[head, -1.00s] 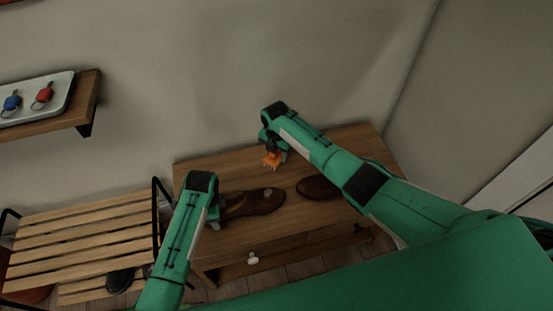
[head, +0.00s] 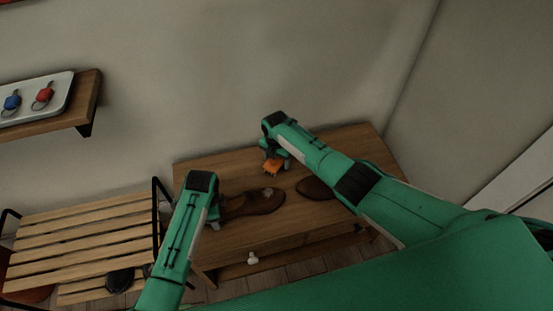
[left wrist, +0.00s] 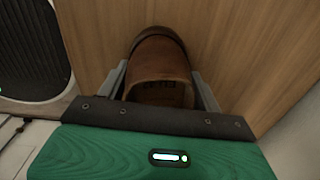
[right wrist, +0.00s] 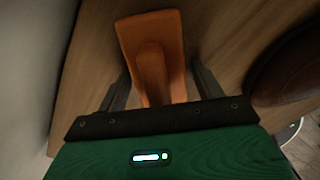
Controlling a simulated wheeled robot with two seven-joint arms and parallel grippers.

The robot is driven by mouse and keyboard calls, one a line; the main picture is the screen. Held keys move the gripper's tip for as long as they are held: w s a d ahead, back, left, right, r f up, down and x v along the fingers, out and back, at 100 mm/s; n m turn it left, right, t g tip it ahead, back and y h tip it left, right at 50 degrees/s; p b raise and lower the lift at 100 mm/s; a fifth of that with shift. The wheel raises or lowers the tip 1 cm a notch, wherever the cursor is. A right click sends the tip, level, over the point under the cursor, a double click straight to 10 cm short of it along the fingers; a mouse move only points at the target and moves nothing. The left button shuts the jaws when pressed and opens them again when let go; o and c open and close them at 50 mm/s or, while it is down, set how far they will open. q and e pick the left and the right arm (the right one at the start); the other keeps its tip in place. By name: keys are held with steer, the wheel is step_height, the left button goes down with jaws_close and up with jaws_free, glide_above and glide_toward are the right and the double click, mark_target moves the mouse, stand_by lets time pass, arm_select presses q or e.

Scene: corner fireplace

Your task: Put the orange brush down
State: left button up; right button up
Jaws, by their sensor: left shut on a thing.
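The orange brush (head: 271,168) is on the wooden table top (head: 225,163), near its back edge. In the right wrist view the brush (right wrist: 153,60) lies between the fingers of my right gripper (right wrist: 163,88), with a gap showing on each side. My right gripper (head: 276,160) is open around it in the head view. My left gripper (head: 213,212) is shut on the heel end of the left brown shoe (head: 258,202). That heel (left wrist: 160,75) fills the space between its fingers in the left wrist view.
Another brown shoe (head: 315,188) lies to the right, partly behind my right arm. A slatted rack (head: 80,235) stands left of the table. A wall shelf (head: 85,105) holds a tray with blue and red key fobs. A pale knob (head: 252,258) is on the table's front.

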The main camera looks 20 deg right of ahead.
step_height(320, 180, up, 12)
steer(key=shift+s+a+r, duration=0.15)
stand_by(0.6)
stand_by(0.3)
arm_select(q)
steer(key=o, duration=1.3)
steer(key=shift+o, duration=1)
step_height(320, 180, up, 12)
steer(key=shift+s, duration=0.15)
